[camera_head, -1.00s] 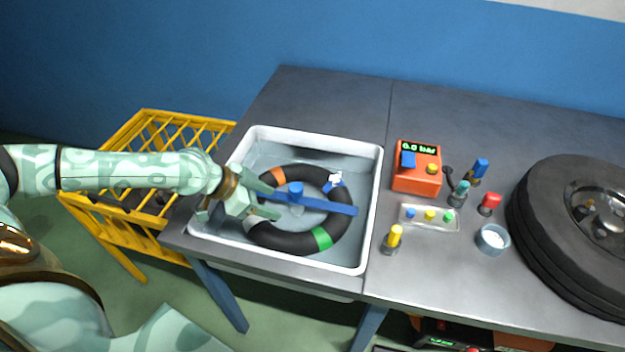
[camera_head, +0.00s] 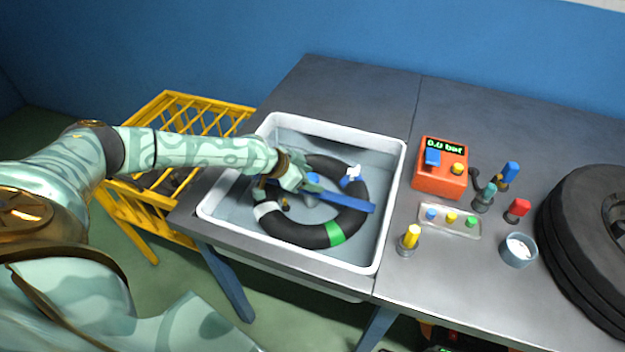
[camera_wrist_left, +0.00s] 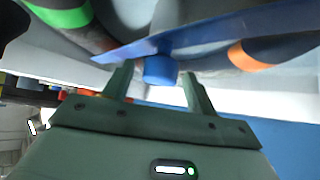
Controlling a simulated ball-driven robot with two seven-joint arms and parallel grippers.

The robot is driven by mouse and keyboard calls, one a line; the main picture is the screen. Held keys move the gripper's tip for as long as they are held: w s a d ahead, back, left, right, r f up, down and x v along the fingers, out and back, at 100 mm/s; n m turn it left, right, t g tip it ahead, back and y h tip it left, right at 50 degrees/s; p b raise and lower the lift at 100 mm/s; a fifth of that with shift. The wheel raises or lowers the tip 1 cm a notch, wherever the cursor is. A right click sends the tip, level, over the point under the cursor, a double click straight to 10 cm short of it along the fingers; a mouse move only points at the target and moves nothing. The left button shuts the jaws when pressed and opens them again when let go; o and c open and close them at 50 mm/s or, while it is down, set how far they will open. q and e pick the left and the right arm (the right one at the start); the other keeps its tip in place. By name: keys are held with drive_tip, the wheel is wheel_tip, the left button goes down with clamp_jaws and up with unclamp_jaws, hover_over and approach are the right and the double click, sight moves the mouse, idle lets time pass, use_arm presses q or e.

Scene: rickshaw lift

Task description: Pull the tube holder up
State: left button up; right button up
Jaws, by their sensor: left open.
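The tube holder is a blue bar (camera_head: 347,202) with a round blue knob, lying across a black inner tube (camera_head: 290,231) in the white basin (camera_head: 391,205). The tube has green, white and orange bands. My left gripper (camera_head: 314,190) is over the basin at the holder's middle and partly hides the knob. In the left wrist view the blue knob (camera_wrist_left: 160,71) sits between the tips of the open left fingers (camera_wrist_left: 157,82), with gaps on both sides. The blue bar (camera_wrist_left: 215,32) runs beyond it. My right gripper is not in view.
A yellow rack (camera_head: 150,215) stands left of the table. Right of the basin are an orange gauge box (camera_head: 440,180), a small tray (camera_head: 450,221), several coloured-capped items, a grey cup (camera_head: 518,250) and a black wheel (camera_head: 590,240). The back of the table is clear.

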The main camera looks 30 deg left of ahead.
use_arm(q)
drive_tip(key=shift+w+d+f, duration=0.15)
drive_tip(key=shift+w+f, duration=0.1)
drive_tip(key=shift+w, duration=0.05)
clamp_jaws()
wheel_tip(320, 180, up, 8)
drive_tip(key=p, duration=0.5)
drive_tip(key=shift+r, duration=0.15)
drive_tip(key=shift+w, duration=0.15)
